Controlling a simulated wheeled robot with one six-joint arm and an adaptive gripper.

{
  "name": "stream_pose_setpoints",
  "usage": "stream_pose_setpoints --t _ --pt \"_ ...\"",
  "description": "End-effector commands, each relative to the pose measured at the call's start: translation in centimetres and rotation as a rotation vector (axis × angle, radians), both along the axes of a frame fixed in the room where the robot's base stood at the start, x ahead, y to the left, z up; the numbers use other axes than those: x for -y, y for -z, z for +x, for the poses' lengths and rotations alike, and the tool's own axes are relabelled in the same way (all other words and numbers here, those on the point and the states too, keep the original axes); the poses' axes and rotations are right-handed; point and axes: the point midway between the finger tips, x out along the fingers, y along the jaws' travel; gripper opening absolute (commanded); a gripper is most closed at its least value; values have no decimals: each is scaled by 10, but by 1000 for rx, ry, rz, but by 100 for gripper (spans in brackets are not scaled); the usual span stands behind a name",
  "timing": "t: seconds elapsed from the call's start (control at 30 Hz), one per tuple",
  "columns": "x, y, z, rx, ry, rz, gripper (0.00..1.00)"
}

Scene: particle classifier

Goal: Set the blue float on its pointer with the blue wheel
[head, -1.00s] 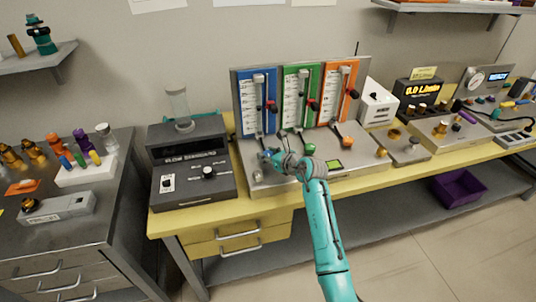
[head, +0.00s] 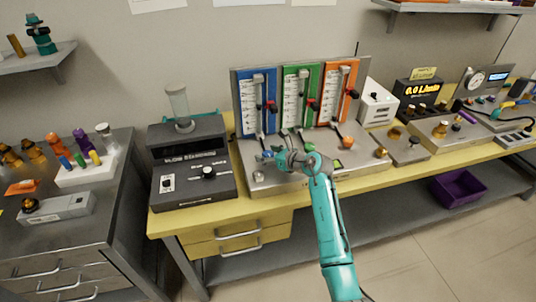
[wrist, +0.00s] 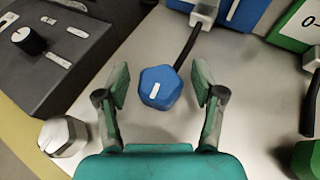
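The blue wheel (wrist: 159,88) is a faceted blue knob with a white mark, on a grey bench plate at the end of a dark stem. My gripper (wrist: 161,78) is open, with one finger on each side of the wheel and gaps between. I cannot tell whether the fingertips are down at its height. The blue float is too small to make out.
The green panel (head: 290,97) and orange panel (head: 333,92) stand to the right, each with its own wheel below. A white-grey knob (wrist: 62,136) sits left of my gripper. A dark box with a black dial (head: 208,172) stands at left.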

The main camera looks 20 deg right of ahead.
Motion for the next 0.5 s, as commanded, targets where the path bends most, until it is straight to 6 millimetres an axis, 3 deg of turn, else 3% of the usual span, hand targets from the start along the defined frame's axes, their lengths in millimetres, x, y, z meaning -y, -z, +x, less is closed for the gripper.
stream_pose_setpoints --t 0.27,0.5 --pt "2 -1 -4 0 0 0 68" --pt "20 -15 -33 0 2 0 68"
